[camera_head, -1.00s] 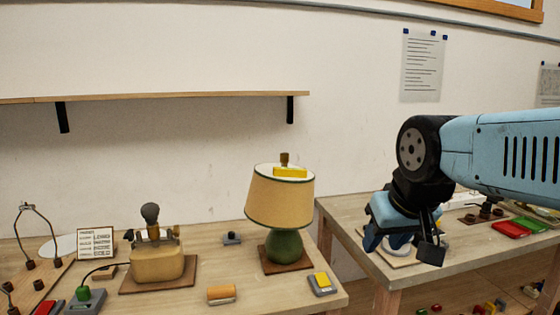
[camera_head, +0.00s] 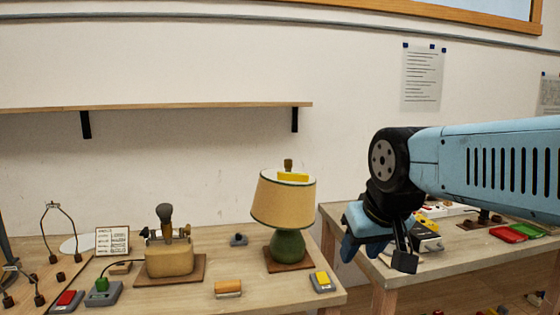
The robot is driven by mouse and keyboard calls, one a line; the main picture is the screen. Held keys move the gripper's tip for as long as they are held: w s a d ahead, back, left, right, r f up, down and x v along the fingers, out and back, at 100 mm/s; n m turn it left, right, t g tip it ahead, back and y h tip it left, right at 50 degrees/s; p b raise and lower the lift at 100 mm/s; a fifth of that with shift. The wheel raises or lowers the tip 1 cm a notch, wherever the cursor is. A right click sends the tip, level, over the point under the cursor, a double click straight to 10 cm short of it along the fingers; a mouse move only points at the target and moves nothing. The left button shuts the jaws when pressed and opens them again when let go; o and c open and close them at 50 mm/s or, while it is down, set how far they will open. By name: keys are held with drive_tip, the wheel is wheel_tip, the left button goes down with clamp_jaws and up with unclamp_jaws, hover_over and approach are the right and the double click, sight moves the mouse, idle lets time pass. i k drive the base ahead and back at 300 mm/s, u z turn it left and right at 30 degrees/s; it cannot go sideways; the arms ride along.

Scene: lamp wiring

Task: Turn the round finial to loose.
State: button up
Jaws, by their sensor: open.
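The lamp with a beige shade (camera_head: 284,202) and a green round base (camera_head: 288,246) stands on a brown board near the right end of the left table. The small brown finial (camera_head: 288,165) sticks up at the top of the shade, above a yellow block (camera_head: 293,177). My gripper (camera_head: 383,258) hangs to the right of the lamp, over the gap and the near edge of the right table, pointing down. It is apart from the lamp and lower than the finial. Its jaws look empty.
A tan block lamp base (camera_head: 170,260) stands on a board to the left, with a wire frame (camera_head: 58,228) farther left. A grey box with a yellow top (camera_head: 322,281) sits right of the lamp. A shelf (camera_head: 160,107) runs along the wall above. Red and green boxes (camera_head: 506,234) lie on the right table.

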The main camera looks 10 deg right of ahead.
sight(288, 162)
drive_tip(key=u, duration=0.05)
drive_tip(key=i, duration=1)
drive_tip(key=z, duration=0.05)
